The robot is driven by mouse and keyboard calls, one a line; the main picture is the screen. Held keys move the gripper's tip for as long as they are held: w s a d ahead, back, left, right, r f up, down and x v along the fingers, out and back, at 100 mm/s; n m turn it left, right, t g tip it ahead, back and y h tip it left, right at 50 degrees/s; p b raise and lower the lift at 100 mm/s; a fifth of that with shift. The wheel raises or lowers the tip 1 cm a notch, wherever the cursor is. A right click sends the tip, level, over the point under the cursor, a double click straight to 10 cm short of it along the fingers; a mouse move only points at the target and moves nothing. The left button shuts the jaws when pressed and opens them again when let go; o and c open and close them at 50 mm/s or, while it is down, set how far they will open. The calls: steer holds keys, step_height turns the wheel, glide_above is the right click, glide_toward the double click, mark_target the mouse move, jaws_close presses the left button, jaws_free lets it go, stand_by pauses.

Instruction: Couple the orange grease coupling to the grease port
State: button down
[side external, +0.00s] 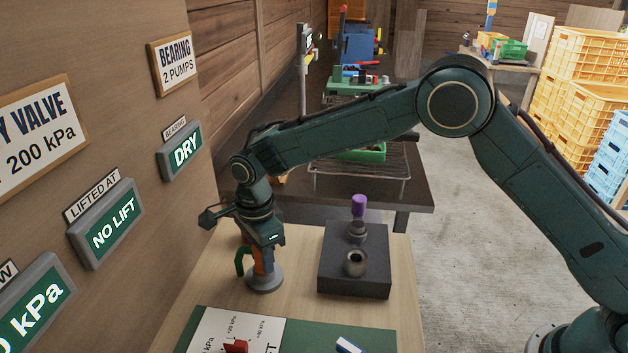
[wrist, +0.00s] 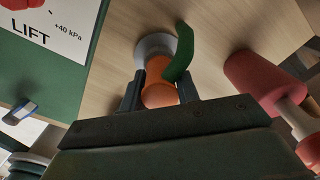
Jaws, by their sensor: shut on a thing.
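The orange grease coupling (side external: 260,262) stands upright at a round grey flanged base (side external: 265,280) on the wooden bench, with a curved green piece (side external: 241,262) at its side. My gripper (side external: 262,245) points down and is shut on the orange coupling. In the wrist view the orange coupling (wrist: 158,88) is between the two fingers, with the green piece (wrist: 181,55) beside it and the pale round base (wrist: 155,43) beyond. I cannot tell whether this base is the grease port, or whether the coupling is seated in it; the contact is partly hidden.
A dark block (side external: 338,280) to the right carries an open grey ring (side external: 355,263) and a purple-topped piece (side external: 358,206). A green board (side external: 310,338) lies in front. In the wrist view a pink cylinder (wrist: 262,88) stands to the right. Signs (side external: 180,150) on the wall read DRY and NO LIFT.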

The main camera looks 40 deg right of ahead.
steer(key=shift+r, duration=0.5)
stand_by(0.3)
steer(key=c, duration=1.6)
jaws_free()
jaws_close()
steer(key=shift+r, duration=0.1)
steer(key=shift+r, duration=1.7)
